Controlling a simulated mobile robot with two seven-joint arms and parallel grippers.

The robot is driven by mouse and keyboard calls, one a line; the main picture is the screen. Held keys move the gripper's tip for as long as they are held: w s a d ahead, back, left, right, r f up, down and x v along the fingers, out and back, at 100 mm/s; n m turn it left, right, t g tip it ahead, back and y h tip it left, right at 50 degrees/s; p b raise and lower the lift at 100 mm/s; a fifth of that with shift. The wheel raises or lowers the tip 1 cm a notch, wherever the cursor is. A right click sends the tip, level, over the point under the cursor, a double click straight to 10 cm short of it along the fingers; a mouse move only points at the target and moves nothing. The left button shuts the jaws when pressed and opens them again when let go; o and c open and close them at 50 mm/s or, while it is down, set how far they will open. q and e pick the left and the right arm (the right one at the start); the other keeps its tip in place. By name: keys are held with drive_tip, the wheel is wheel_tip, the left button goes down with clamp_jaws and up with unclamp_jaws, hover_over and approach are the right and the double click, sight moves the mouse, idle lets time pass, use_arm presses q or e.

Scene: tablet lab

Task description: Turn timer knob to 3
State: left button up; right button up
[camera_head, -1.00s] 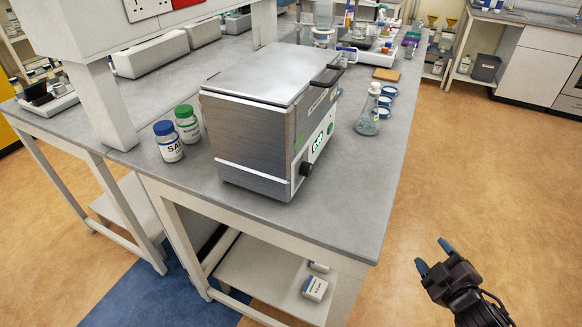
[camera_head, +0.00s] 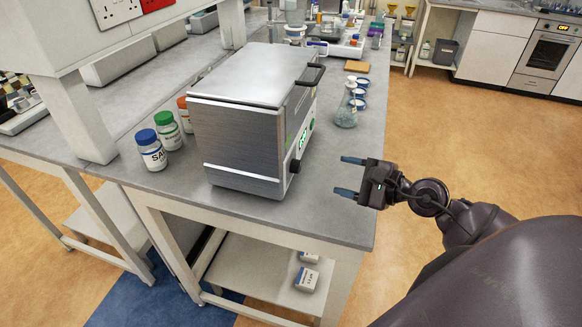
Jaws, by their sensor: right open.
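The timer knob (camera_head: 295,166) is a small black knob on the right-facing front panel of a metal box-shaped machine (camera_head: 241,143) on the bench. A green lit display (camera_head: 303,139) sits just beyond the knob on the same panel. The knob's pointer and markings are too small to read. My right gripper (camera_head: 348,176) is open and empty. Its two blue-tipped fingers point left toward the panel, and in the picture it is right of the knob, with a gap between them. My left gripper is not in view.
Bottles with blue (camera_head: 151,150), green (camera_head: 168,130) and orange (camera_head: 185,114) caps stand left of the machine. A glass flask (camera_head: 347,108) stands on the bench (camera_head: 300,221) beyond the panel. The machine's lid has a black handle (camera_head: 311,75). Open floor lies to the right.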

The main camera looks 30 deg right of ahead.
sight(300, 167)
drive_tip(key=shift+s+f+n+g, duration=0.2)
drive_tip(key=shift+n+g, duration=0.1)
drive_tip(key=shift+n, duration=0.4)
drive_tip(key=shift+w+a, duration=0.15)
drive_tip(key=shift+w, duration=0.2)
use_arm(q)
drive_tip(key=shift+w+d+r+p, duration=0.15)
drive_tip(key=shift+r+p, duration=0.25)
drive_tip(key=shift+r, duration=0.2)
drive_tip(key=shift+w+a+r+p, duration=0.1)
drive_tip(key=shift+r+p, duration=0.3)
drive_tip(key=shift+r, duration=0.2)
use_arm(e)
drive_tip(key=x, duration=1)
drive_tip(key=c, duration=0.9)
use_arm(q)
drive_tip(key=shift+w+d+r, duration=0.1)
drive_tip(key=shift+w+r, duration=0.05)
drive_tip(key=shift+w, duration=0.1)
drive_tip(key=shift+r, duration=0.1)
use_arm(e)
drive_tip(key=shift+r, duration=0.1)
